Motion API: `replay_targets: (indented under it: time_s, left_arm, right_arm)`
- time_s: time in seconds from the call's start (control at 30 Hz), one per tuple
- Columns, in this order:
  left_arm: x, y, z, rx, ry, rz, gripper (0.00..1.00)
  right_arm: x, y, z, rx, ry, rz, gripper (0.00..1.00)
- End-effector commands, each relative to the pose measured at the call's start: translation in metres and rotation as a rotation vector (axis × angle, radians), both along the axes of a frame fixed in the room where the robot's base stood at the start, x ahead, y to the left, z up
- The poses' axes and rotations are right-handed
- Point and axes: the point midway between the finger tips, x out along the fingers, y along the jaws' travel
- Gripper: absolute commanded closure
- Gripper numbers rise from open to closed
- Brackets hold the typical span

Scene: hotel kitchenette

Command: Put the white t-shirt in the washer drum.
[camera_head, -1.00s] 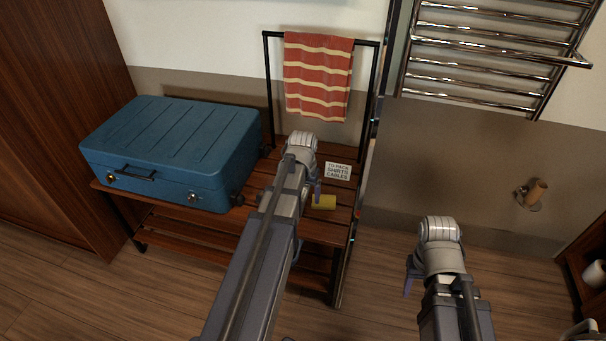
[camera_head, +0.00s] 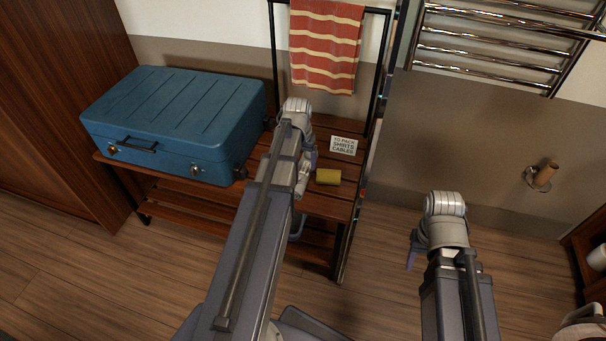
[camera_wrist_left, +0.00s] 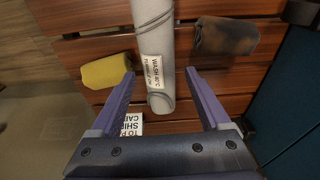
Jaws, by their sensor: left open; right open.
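A whitish rolled cloth with a "WASH 40°C" label (camera_wrist_left: 160,45), apparently the white t-shirt, lies on the wooden slats in the left wrist view. My left gripper (camera_wrist_left: 160,74) is open, with one finger on each side of the roll's near end. I cannot tell how far above the slats the fingers are. In the head view my left arm mostly covers this spot. My right gripper (camera_head: 413,252) hangs over the floor at the right, away from the rack, with only a purple finger showing. The washer drum is not in view.
The slatted rack (camera_head: 328,203) also holds a yellow folded cloth (camera_head: 328,177), a "TO PACK" card (camera_head: 343,146) and a blue suitcase (camera_head: 175,125). A dark brown roll (camera_wrist_left: 226,37) lies beside the white one. A striped towel (camera_head: 326,45) hangs behind.

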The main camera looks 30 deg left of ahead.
Motion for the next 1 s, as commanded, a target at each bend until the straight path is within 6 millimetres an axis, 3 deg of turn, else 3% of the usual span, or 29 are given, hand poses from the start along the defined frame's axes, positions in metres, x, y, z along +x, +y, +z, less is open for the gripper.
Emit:
replay_targets:
  time_s: [0.4, 0.7, 1.0]
  left_arm:
    - [0.010, 0.002, -0.048, 0.000, 0.000, 0.000, 0.20]
    - [0.010, 0.002, -0.048, 0.000, 0.000, 0.000, 0.20]
    - [0.010, 0.002, -0.048, 0.000, 0.000, 0.000, 0.54]
  right_arm:
    - [0.001, -0.001, -0.048, -0.006, -0.003, 0.003, 0.50]
    - [0.001, -0.001, -0.048, -0.007, -0.003, 0.004, 0.50]
    - [0.001, -0.002, -0.048, -0.007, -0.003, 0.004, 0.50]
